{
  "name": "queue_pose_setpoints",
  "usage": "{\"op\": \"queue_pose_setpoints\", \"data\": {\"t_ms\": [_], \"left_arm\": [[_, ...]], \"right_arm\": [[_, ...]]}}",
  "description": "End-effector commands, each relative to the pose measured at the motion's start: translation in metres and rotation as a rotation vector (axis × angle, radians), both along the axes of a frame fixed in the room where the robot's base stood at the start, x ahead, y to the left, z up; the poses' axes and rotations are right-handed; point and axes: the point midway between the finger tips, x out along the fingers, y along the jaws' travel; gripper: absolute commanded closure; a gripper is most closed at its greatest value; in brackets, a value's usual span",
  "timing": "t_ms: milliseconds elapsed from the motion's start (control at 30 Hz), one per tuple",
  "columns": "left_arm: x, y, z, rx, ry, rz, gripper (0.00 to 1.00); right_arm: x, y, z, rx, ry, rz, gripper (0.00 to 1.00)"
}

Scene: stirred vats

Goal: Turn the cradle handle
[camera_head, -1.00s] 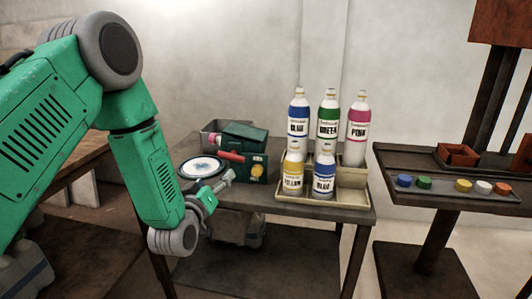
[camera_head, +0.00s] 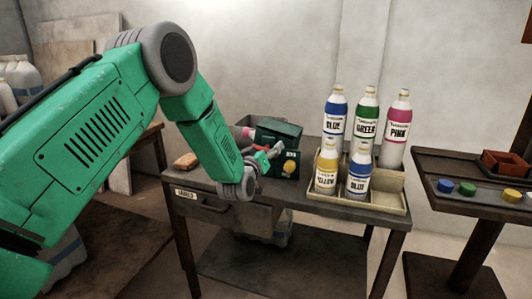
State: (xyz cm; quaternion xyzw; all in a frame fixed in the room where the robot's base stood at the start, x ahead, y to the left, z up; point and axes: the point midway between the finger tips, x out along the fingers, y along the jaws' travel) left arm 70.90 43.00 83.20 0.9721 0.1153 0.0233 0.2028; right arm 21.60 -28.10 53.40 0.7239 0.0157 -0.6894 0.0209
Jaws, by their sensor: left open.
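A green machine (camera_head: 278,134) with a yellow knob (camera_head: 290,168) stands on the table, left of the bottles. A small red part (camera_head: 257,148), perhaps the handle, shows at its front beside my gripper. My left arm comes in from the left. My left gripper (camera_head: 270,153) is open, close in front of the machine. I cannot tell whether it touches the red part. The forearm and wrist hide part of the machine's left side. My right gripper is not in view.
Several labelled bottles (camera_head: 366,115) stand in a beige tray (camera_head: 398,199) on the table (camera_head: 300,200). A tan block (camera_head: 186,161) lies at the table's left end. A shelf at right holds coloured caps (camera_head: 467,188) and a red-brown box (camera_head: 505,163).

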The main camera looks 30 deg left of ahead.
Motion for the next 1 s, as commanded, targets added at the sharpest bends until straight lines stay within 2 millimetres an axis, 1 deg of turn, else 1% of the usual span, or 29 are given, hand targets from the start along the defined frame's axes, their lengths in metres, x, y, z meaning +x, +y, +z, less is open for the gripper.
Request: {"op": "queue_pose_setpoints", "data": {"t_ms": [200, 233, 267, 300, 367, 400, 433, 767, 1000], "left_arm": [[0.0005, -0.0001, 0.0002, 0.000, 0.000, 0.000, 0.26], [0.0006, -0.0002, 0.0003, 0.000, 0.000, 0.000, 0.29], [0.0006, -0.0002, 0.0003, 0.000, 0.000, 0.000, 0.40], [0.0005, -0.0002, 0.0003, 0.000, 0.000, 0.000, 0.54], [0.0004, 0.0000, 0.0001, 0.000, 0.000, 0.001, 0.75], [0.0003, 0.0003, -0.0001, 0.000, 0.000, 0.001, 0.89], [0.0003, 0.0004, -0.0003, 0.000, 0.001, 0.001, 1.00], [-0.0002, 0.0000, -0.0008, 0.006, 0.005, 0.000, 1.00], [-0.0005, 0.0002, -0.0007, 0.082, 0.024, 0.000, 1.00]], "right_arm": [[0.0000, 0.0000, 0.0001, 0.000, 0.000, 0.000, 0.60], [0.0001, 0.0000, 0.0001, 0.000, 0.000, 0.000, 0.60], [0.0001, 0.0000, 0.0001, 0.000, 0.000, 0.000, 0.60], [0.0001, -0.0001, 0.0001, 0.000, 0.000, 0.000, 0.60], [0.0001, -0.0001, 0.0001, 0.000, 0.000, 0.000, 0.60], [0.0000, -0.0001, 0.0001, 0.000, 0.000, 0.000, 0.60], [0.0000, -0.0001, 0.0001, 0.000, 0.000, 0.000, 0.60], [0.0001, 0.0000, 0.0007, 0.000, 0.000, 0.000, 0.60], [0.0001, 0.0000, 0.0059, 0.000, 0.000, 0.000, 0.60]]}}
